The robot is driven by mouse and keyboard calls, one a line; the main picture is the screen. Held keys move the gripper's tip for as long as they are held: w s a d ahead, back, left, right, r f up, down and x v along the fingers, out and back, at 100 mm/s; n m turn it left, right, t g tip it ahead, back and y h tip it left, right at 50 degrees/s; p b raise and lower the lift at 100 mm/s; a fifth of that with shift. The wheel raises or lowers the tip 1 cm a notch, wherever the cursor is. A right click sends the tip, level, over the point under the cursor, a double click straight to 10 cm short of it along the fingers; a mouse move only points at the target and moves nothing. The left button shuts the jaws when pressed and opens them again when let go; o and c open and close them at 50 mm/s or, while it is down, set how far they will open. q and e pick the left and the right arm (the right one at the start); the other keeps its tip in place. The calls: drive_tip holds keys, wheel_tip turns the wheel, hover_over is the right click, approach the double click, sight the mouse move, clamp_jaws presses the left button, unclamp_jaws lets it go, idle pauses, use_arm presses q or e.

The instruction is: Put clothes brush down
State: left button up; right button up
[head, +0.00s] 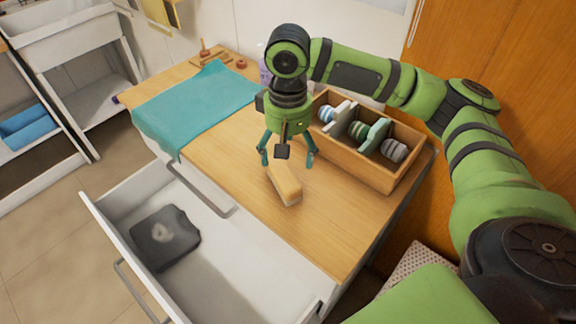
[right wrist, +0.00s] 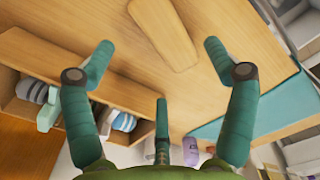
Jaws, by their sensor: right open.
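The clothes brush (head: 285,184), a pale wooden block with a lighter lower side, lies on the wooden cart top (head: 310,235). In the right wrist view the brush (right wrist: 163,32) shows its smooth wooden back, beyond the fingertips. My right gripper (head: 287,161) is open and empty, pointing down just behind and above the brush. In the right wrist view the fingers of my right gripper (right wrist: 157,58) are spread wide, with nothing between them. My left gripper does not show.
A wooden box (head: 385,177) with rolled striped items and dividers stands right of the gripper. A teal cloth (head: 190,105) covers the left of the top. The open white drawer (head: 225,265) below holds a dark folded item (head: 165,238). Wood in front of the brush is clear.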

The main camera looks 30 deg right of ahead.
sight(289, 172)
drive_tip(key=shift+r, duration=2.35)
drive_tip(key=shift+s+f, duration=0.1)
